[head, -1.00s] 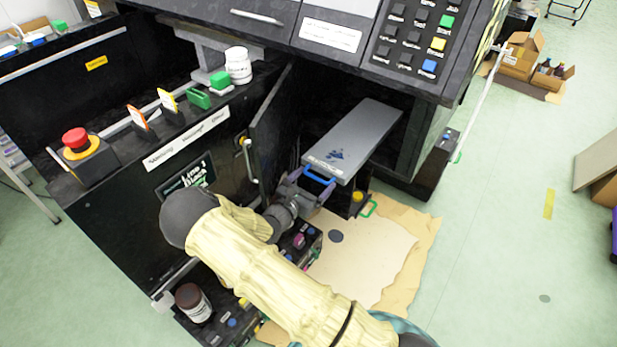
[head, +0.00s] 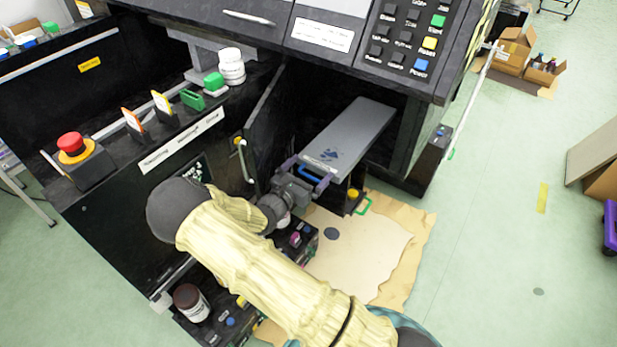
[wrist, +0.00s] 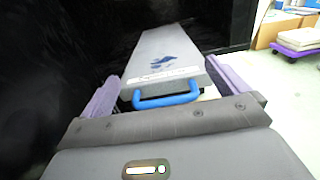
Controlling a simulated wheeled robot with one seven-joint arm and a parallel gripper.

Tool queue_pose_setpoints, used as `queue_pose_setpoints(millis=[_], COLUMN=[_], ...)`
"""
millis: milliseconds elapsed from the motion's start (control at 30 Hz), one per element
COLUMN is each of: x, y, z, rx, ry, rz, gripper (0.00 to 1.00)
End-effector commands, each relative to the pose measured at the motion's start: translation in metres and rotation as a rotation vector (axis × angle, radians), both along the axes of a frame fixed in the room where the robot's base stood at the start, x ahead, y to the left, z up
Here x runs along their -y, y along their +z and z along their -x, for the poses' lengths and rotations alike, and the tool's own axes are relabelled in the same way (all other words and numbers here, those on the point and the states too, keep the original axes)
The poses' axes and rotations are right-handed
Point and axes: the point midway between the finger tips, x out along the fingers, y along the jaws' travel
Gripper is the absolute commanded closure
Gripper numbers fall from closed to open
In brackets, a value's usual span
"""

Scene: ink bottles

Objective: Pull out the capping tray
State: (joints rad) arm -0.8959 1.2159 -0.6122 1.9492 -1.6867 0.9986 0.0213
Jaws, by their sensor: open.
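The capping tray (head: 348,140) is a long grey slab with dark blue stains and a blue handle on its front end. It sticks out of the dark opening in the black machine. The blue handle (wrist: 166,100) shows in the wrist view, between the two purple fingers of my gripper (wrist: 165,98). My gripper (head: 306,175) also shows in the head view, at the tray's front end. Its fingers are apart, one on each side of the handle, and are not closed on it. Whether either finger touches the tray I cannot tell.
An open black door (head: 262,125) stands just left of the tray. A green handle (head: 364,206) lies below it, above stained cardboard (head: 400,250) on the floor.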

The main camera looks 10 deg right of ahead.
Motion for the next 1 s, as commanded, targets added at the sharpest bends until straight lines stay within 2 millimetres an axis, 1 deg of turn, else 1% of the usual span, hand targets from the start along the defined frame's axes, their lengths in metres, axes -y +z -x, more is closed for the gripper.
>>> queue_pose_setpoints(millis=[33, 100, 233, 400, 633, 767, 800, 867, 900, 967, 1000], x=[0.0, 0.0, 0.001, 0.002, 0.002, 0.006, 0.01, 0.019, 0.027, 0.043, 0.054], y=[0.014, 0.028, 0.046, 0.055, 0.055, 0.055, 0.055, 0.055, 0.054, 0.053, 0.051], z=[0.0, 0.0, 0.0, 0.001, 0.001, 0.003, 0.005, 0.011, 0.017, 0.03, 0.04], rx=[0.002, 0.002, 0.001, -0.001, -0.001, -0.001, -0.001, 0.002, 0.004, 0.009, 0.015], ry=[-0.001, -0.001, -0.002, -0.003, -0.003, -0.018, -0.035, -0.074, -0.113, -0.189, -0.252], rz=[-0.002, -0.002, -0.001, 0.0, 0.001, -0.013, -0.027, -0.065, -0.101, -0.173, -0.233], gripper=[0.0, 0.0, 0.0, 0.0, 0.0, 0.26, 0.34, 0.45, 0.53, 0.65, 0.68])
